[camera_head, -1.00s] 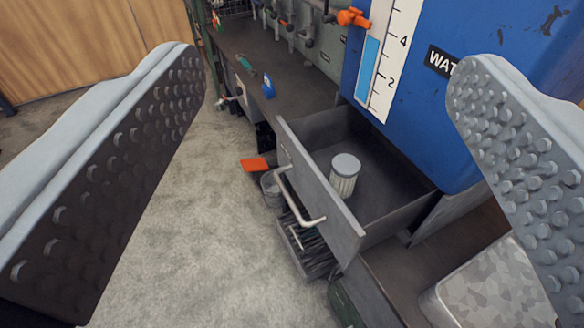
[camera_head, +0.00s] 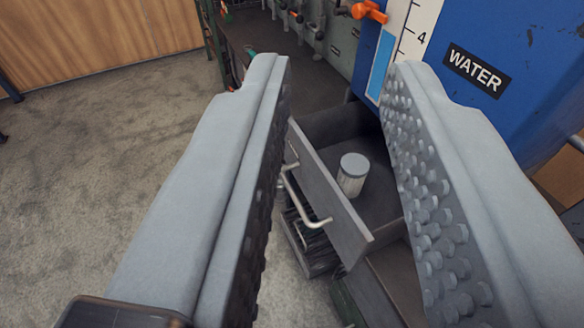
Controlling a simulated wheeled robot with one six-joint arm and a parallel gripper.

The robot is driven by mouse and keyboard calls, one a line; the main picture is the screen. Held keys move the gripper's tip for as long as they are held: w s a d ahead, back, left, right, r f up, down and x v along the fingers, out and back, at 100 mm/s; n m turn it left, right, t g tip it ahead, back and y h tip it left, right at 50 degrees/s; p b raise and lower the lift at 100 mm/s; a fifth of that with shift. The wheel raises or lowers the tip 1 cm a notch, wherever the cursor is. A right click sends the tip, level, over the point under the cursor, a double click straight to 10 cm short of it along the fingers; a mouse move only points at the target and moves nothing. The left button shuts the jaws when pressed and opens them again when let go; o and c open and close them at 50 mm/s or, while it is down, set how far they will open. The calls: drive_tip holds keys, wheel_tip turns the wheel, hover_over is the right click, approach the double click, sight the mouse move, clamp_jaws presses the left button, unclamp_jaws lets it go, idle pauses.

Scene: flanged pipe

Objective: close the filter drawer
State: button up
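The filter drawer (camera_head: 335,192) is a dark grey metal drawer, pulled out from under the blue water tank. A pale bar handle (camera_head: 303,203) is on its front.
The blue tank (camera_head: 475,110) with a WATER label and level scale stands behind the drawer. A bench (camera_head: 290,75) with valves runs behind.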

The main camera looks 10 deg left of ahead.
drive_tip(key=shift+n+g, duration=0.4)
drive_tip(key=shift+g, duration=0.3)
drive_tip(key=w, duration=0.1)
drive_tip(key=w+a+f, duration=0.1)
drive_tip(key=w, duration=0.1)
drive_tip(key=w+f, duration=0.1)
drive_tip(key=shift+w+a+f, duration=0.2)
drive_tip(key=shift+f, duration=0.05)
clamp_jaws()
drive_tip(key=w+a+f+n+g+h, duration=0.15)
drive_tip(key=w+a+f+g, duration=0.35)
drive_tip(key=w+f, duration=0.65)
drive_tip(key=w+a+f+n+g+h, duration=0.1)
drive_tip(key=w+a+f+n+g, duration=0.15)
drive_tip(key=w+a+f, duration=0.75)
drive_tip(key=w+d+f, duration=0.7)
drive_tip(key=w+f, duration=0.2)
drive_tip(key=f, duration=0.2)
drive_tip(key=shift+d+f+g, duration=0.2)
drive_tip(key=shift+d+g, duration=0.15)
drive_tip(key=shift+g, duration=0.1)
